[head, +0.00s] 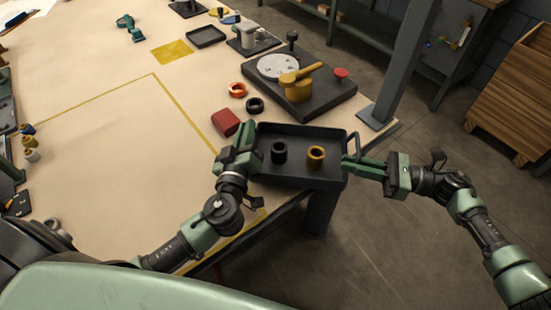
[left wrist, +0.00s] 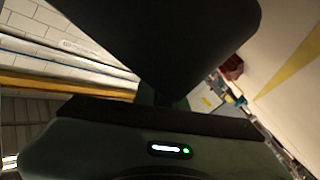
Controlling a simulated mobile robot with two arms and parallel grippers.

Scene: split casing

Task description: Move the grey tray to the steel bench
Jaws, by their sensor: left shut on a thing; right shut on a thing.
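The grey tray (head: 300,176) is dark and shallow and is held at the near right corner of the table, partly past its edge. A black ring (head: 279,151) and a yellow ring (head: 316,156) stand inside it. My left gripper (head: 246,150) is shut on the tray's left side. My right gripper (head: 350,153) is shut on its right side. In the left wrist view a large dark underside, apparently the tray (left wrist: 165,35), fills the top. A metal bench (head: 364,47) stands at the back, partly hidden by a post.
The cream table (head: 110,150) holds a red block (head: 225,122), an orange ring (head: 237,89), another black ring (head: 255,105) and a dark fixture (head: 320,97) with a yellow lever. A grey post (head: 405,60) rises by the table's right corner. Wooden crates (head: 515,95) stand right; floor between is clear.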

